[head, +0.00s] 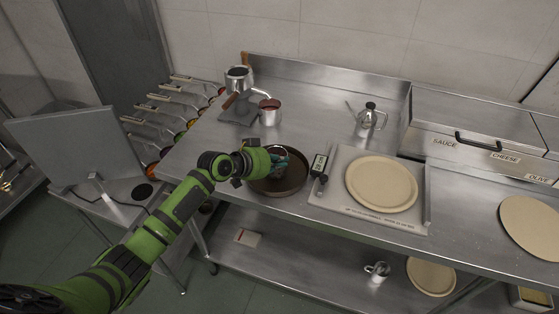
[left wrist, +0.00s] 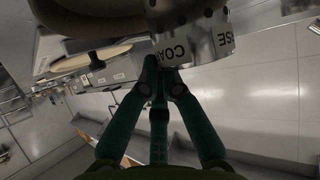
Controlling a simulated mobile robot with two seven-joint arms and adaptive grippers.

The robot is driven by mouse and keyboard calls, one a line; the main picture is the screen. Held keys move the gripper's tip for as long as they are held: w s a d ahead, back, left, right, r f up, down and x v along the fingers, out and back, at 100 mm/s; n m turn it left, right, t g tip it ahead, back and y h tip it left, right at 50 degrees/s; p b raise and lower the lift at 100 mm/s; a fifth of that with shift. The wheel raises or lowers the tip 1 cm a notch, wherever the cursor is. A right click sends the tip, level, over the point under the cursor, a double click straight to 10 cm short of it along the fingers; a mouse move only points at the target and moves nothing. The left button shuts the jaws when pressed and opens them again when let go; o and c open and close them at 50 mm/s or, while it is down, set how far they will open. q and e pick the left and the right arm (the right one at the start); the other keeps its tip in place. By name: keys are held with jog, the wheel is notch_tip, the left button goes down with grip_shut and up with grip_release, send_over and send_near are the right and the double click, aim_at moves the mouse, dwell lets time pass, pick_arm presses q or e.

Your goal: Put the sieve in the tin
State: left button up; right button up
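The tin is a dark round pan (head: 284,190) on the steel counter, left of the white board. Its rim also shows at the top left of the left wrist view (left wrist: 85,24). My left gripper (head: 277,161) is over the tin's far side. In the left wrist view its fingertips (left wrist: 163,68) are close together at the lower edge of the sieve (left wrist: 197,44), a perforated metal ring lettered "COARSE". The gripper looks shut on the sieve's wall. In the head view the sieve is mostly hidden by the gripper. My right gripper is out of view.
A small black device (head: 319,166) stands right of the tin. A beige disc (head: 381,184) lies on the white board (head: 330,199). Two metal pots (head: 238,80) (head: 270,112) stand behind, and an oil can (head: 369,119) stands back right. The counter's middle is clear.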

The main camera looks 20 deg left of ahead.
pick_arm(q)
jog(key=shift+o, duration=1.3)
jog(key=shift+r, duration=0.1)
jog(key=b+v, duration=0.1)
jog(key=v, duration=1.1)
jog(key=shift+b, duration=0.35)
